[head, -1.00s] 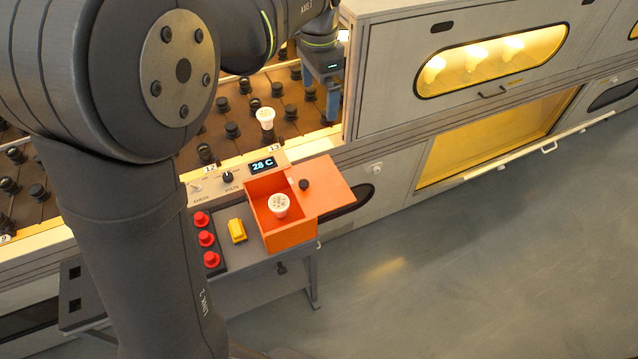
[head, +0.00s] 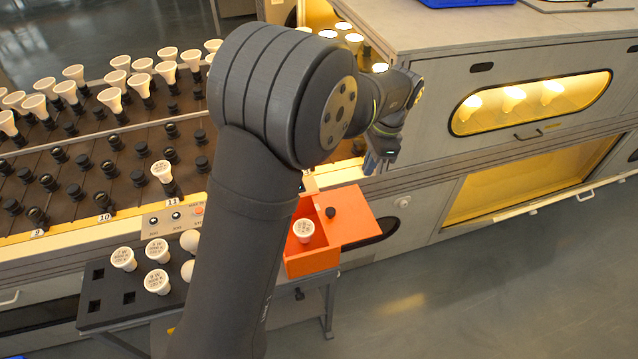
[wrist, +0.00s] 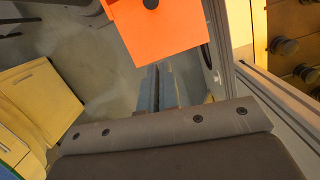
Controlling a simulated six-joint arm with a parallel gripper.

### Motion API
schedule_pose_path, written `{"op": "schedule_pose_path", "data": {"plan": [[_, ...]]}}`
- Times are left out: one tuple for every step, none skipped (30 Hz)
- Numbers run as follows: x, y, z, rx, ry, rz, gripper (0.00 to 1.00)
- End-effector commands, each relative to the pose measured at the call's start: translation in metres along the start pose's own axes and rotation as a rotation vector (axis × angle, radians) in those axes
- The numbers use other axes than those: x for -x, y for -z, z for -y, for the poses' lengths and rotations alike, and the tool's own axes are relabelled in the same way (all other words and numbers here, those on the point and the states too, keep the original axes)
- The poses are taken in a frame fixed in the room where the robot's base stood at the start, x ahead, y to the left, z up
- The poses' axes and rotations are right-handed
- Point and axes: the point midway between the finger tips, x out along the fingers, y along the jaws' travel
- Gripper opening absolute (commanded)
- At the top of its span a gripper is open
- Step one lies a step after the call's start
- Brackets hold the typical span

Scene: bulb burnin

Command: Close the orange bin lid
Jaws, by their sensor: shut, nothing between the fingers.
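The orange bin (head: 312,263) stands open on the bench in the head view, with a white bulb (head: 303,230) inside it. Its orange lid (head: 352,216) sticks out to the right of the bin, with a black knob (head: 331,212) near its left edge. In the wrist view the lid (wrist: 165,38) shows at the top, with its knob (wrist: 150,4) at the picture edge. My gripper (head: 382,160) is beyond the lid in the head view, near the cabinet corner. In the wrist view its fingers (wrist: 157,78) are shut and empty, just below the lid's edge; contact cannot be told.
The grey cabinet (head: 430,150) stands close beside my gripper on the right. Several bulbs sit in a dark tray (head: 105,312) left of my arm, and a socket rack (head: 90,195) lies behind. Open floor (head: 500,290) is at the front right.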

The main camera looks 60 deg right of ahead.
Motion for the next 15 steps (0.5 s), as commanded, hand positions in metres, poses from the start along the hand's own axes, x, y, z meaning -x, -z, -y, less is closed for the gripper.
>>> {"op": "schedule_pose_path", "data": {"plan": [[-0.015,0.007,-0.003,-0.017,-0.001,0.020,0.00],[-0.022,0.010,-0.004,-0.024,0.001,0.028,0.00],[-0.028,0.012,-0.005,-0.030,0.004,0.036,0.00],[-0.031,0.014,-0.005,-0.033,0.005,0.039,0.00],[-0.035,0.015,-0.005,-0.036,0.006,0.043,0.00],[-0.038,0.015,-0.006,-0.038,0.006,0.046,0.00],[-0.041,0.015,-0.006,-0.038,0.006,0.047,0.00],[-0.043,0.015,-0.006,-0.038,0.006,0.047,0.00],[-0.048,0.015,-0.005,-0.038,0.007,0.046,0.00],[-0.052,0.015,-0.005,-0.037,0.006,0.046,0.00],[-0.057,0.014,-0.006,-0.037,0.005,0.047,0.00],[-0.064,0.014,-0.006,-0.037,0.005,0.047,0.00],[-0.070,0.013,-0.006,-0.037,0.005,0.048,0.00],[-0.076,0.013,-0.006,-0.037,0.004,0.048,0.00],[-0.085,0.013,-0.006,-0.037,0.005,0.048,0.00]]}}
